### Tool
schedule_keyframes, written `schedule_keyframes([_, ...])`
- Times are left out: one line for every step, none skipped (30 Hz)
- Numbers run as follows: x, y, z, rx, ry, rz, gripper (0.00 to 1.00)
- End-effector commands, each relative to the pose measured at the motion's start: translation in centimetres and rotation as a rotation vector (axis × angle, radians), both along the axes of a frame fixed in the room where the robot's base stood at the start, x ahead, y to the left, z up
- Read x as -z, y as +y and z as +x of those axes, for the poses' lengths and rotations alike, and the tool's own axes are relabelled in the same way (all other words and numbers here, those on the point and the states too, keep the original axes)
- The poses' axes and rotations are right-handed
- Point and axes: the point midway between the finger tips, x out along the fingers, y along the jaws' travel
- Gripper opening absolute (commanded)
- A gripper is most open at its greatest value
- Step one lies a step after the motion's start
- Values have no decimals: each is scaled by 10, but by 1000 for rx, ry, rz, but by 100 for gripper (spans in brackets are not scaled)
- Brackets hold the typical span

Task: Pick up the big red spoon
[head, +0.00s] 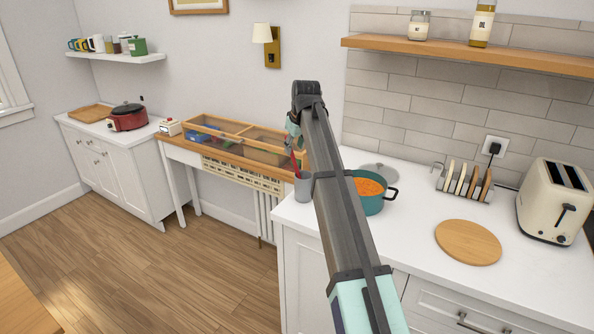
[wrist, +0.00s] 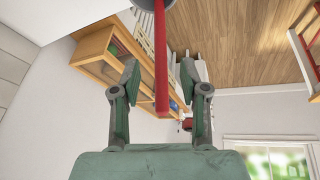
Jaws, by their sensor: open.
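The big red spoon stands in a grey cup (head: 303,188) at the left end of the white counter. Its red handle (head: 296,160) sticks up in the head view, partly hidden by my arm. In the wrist view the red handle (wrist: 160,45) runs from the cup (wrist: 150,4) down between my fingers. My gripper (wrist: 159,75) is open, with one finger on each side of the handle and gaps visible on both sides. In the head view my gripper is mostly hidden behind my arm. The spoon's head cannot be seen.
A teal pot (head: 370,203) with orange food stands just right of the cup. A round wooden board (head: 468,242), a rack (head: 463,183) and a toaster (head: 555,200) are further right. A glass-topped wooden case (head: 245,143) lies on the narrow table behind.

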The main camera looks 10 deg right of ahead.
Motion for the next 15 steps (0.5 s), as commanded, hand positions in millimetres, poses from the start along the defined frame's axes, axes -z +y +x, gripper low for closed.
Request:
schedule_keyframes([1,0,1,0,0,0,44])
schedule_keyframes([3,0,1,0,0,0,44])
schedule_keyframes([5,1,2,0,1,0,44])
schedule_keyframes([7,1,3,0,1,0,44])
schedule_keyframes([9,1,4,0,2,0,44])
schedule_keyframes([13,2,6,0,2,0,44])
schedule_keyframes([16,3,7,0,2,0,44])
schedule_keyframes([20,3,9,0,2,0,44])
schedule_keyframes([25,4,11,0,2,0,44])
schedule_keyframes([28,4,13,0,2,0,44])
schedule_keyframes([32,4,15,0,2,0,44])
schedule_keyframes([37,5,17,0,2,0,44])
schedule_keyframes([41,5,18,0,2,0,44])
schedule_keyframes([43,5,19,0,1,0,44])
schedule_keyframes([45,5,20,0,1,0,44])
